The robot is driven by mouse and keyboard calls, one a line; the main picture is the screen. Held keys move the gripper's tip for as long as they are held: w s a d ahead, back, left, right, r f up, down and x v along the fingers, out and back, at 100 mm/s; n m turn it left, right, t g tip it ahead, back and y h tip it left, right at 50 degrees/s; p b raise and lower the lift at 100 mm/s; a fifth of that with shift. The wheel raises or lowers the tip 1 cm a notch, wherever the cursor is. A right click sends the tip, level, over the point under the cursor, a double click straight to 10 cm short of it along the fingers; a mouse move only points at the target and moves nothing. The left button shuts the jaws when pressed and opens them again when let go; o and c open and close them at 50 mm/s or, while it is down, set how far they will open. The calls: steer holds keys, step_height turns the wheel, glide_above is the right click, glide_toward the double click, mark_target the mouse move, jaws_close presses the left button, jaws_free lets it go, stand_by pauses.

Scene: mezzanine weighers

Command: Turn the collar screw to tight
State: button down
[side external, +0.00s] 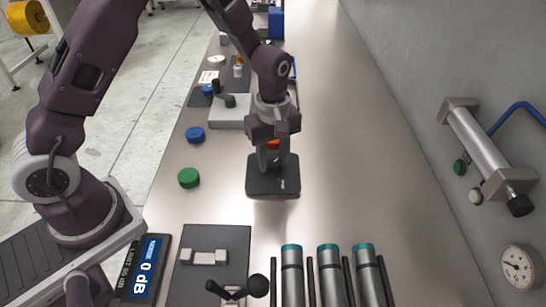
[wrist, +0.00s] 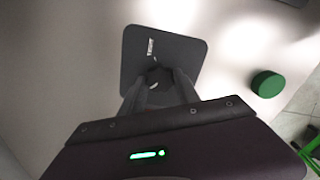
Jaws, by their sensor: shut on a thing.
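The collar screw (wrist: 158,76) is a dark knob standing on a dark square plate (side external: 262,187), which lies flat on the bench. The plate (wrist: 135,50) also fills the upper middle of the wrist view, with small white lettering and a short white mark beyond the knob. My gripper (wrist: 159,88) points down over the plate and is shut on the knob, one finger on each side. In the side view my gripper (side external: 272,166) hides most of the knob. A bit of orange shows between the fingers; I cannot tell what it belongs to.
A green disc (side external: 189,178) and a blue disc (side external: 195,135) lie left of the plate. A dark board with a black-knobbed lever (side external: 210,250) is at front left. The bench right of the plate is clear.

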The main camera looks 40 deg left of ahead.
steer(key=m, duration=0.5)
steer(key=shift+m, duration=0.3)
steer(key=m, duration=1)
steer(key=shift+m, duration=0.4)
steer(key=m, duration=0.5)
steer(key=shift+m, duration=0.3)
steer(key=c, duration=0.9)
jaws_free()
